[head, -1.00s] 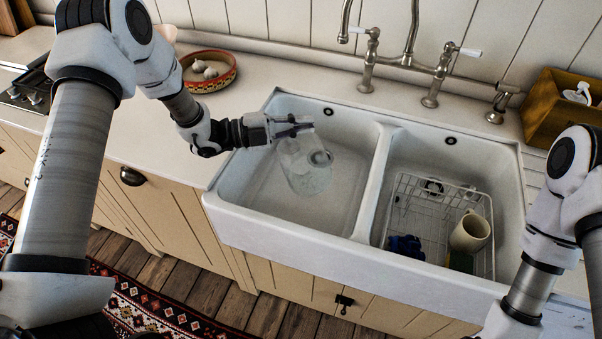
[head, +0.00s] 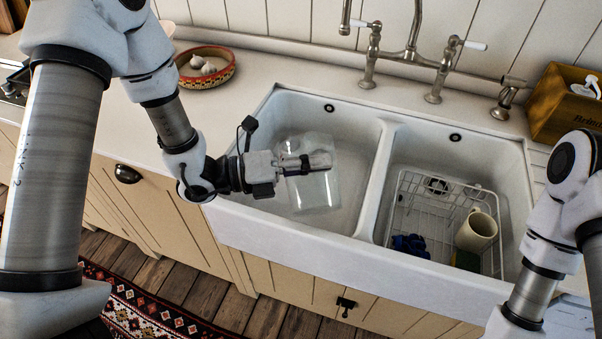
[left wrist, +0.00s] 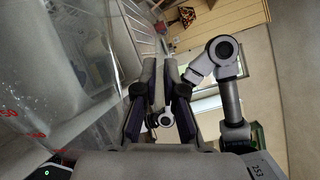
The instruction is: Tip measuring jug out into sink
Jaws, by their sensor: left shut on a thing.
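The clear measuring jug (head: 318,194) is over the left basin of the white double sink (head: 290,255) in the head view. My left gripper (head: 318,162) is shut on the jug and holds it from the left side. The jug looks tilted, though its transparency makes the exact angle and any liquid in it hard to tell. In the left wrist view, the clear wall of the jug (left wrist: 75,75) fills the left side, with red marks on it. The left fingers (left wrist: 158,95) show close together there. My right arm shows at the right edge of the head view, but its gripper is out of frame.
A wire rack (head: 425,215) in the right basin holds a cream mug (head: 477,231) and a blue item (head: 410,245). The bridge tap (head: 410,58) stands behind the sink. A patterned bowl (head: 207,75) with garlic is at the back left, a wooden box (head: 560,105) at the back right.

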